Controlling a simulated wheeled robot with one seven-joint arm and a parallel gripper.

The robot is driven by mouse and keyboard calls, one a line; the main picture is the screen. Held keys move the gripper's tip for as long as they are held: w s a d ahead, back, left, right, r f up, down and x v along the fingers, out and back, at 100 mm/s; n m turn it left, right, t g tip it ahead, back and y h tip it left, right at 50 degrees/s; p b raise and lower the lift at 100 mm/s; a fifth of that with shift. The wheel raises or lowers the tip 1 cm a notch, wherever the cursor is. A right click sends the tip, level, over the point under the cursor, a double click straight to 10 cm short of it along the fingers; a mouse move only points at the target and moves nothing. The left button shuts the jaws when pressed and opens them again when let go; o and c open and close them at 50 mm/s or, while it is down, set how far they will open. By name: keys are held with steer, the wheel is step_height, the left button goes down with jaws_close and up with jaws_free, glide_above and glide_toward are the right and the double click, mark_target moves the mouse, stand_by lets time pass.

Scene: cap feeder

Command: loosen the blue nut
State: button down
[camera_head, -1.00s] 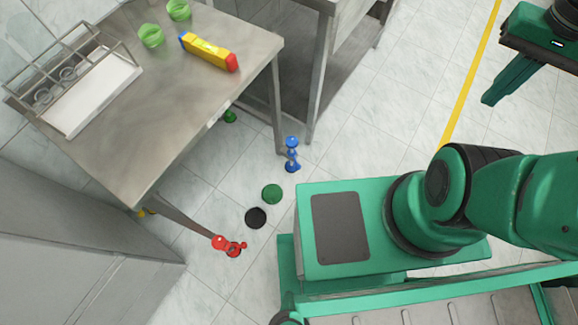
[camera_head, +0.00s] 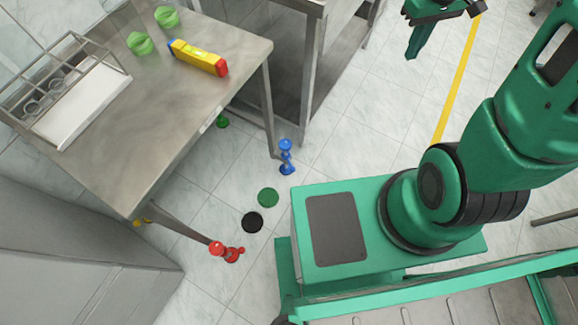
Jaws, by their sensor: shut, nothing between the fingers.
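A blue fitting (camera_head: 286,157) stands on the floor beside the table's right front leg. It has a rounded top and a wider base; which part of it is the nut I cannot tell at this size. My gripper (camera_head: 412,45) is at the top edge, right of centre, with green fingers pointing down. It is shut and empty, well apart from the blue fitting, and partly cut off by the frame.
A steel table (camera_head: 170,110) carries a yellow block (camera_head: 198,57), green round pieces (camera_head: 141,43) and a wire rack (camera_head: 75,88). Green (camera_head: 268,198) and black (camera_head: 252,222) discs lie on the floor. A second steel bench (camera_head: 305,8) stands behind.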

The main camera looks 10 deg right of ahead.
steer(key=w+a+f+n+y, duration=0.1)
steer(key=w+a+f+n, duration=0.3)
steer(key=f, duration=0.5)
steer(key=w+a+f+n, duration=0.2)
steer(key=w+a+f, duration=0.2)
steer(key=a+f, duration=0.45)
steer(key=w+a+f+n+y, duration=0.1)
steer(key=w+a+f+n, duration=0.3)
steer(key=f, duration=0.7)
steer(key=s+a+f+n, duration=0.1)
steer(key=s+a+f, duration=0.2)
steer(key=f, duration=0.6)
steer(key=s+a+f+n+y, duration=0.1)
steer(key=s+a+f+n, duration=0.1)
steer(key=s+a+f, duration=0.2)
steer(key=s+a+f+n+y, duration=0.1)
steer(key=s+a+f+n, duration=0.1)
steer(key=a+f, duration=0.6)
step_height(320, 180, down, 8)
steer(key=shift+s+r, duration=0.15)
steer(key=shift+s, duration=0.75)
step_height(320, 180, down, 10)
steer(key=shift+d, duration=0.25)
